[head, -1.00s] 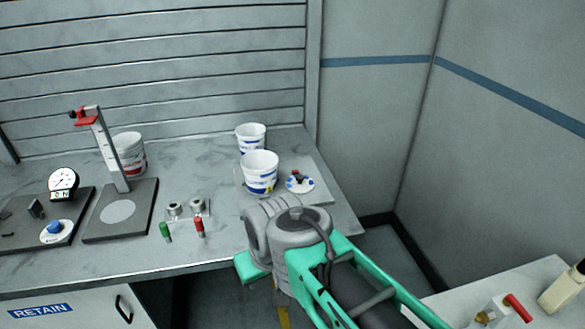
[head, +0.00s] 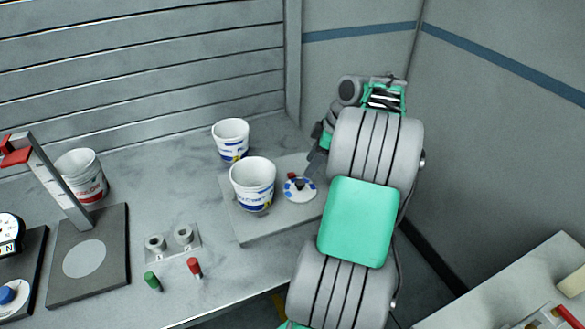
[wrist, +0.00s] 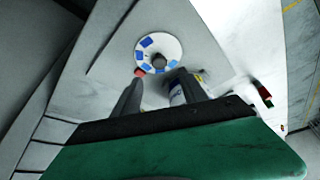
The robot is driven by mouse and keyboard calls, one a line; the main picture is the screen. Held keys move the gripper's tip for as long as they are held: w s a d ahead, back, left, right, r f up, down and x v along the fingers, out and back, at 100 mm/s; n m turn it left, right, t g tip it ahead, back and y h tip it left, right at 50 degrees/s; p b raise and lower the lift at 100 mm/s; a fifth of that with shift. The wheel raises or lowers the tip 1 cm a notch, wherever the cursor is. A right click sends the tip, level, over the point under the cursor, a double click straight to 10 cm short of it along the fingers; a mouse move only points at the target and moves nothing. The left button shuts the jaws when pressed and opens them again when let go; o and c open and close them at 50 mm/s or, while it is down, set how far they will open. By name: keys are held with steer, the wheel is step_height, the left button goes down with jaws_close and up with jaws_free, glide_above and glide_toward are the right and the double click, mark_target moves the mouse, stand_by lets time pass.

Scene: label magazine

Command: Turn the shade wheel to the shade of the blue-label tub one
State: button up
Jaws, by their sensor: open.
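The shade wheel (head: 299,189) is a white disc with blue patches around a dark central knob, lying on a grey plate. A small red marker sits at its rim. In the wrist view the wheel (wrist: 172,42) lies just beyond my fingertips. My gripper (wrist: 158,82) is open and empty, apart from the wheel. I cannot tell which is tub one.
A red-label tub (head: 78,172) stands behind a grey stand (head: 62,190) with a red top. A wall (head: 490,130) rises to the right.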

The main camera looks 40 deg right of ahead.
mark_target(301, 182)
steer(key=x, duration=0.7)
steer(key=shift+d+f, duration=0.1)
steer(key=shift+f, duration=0.2)
jaws_close()
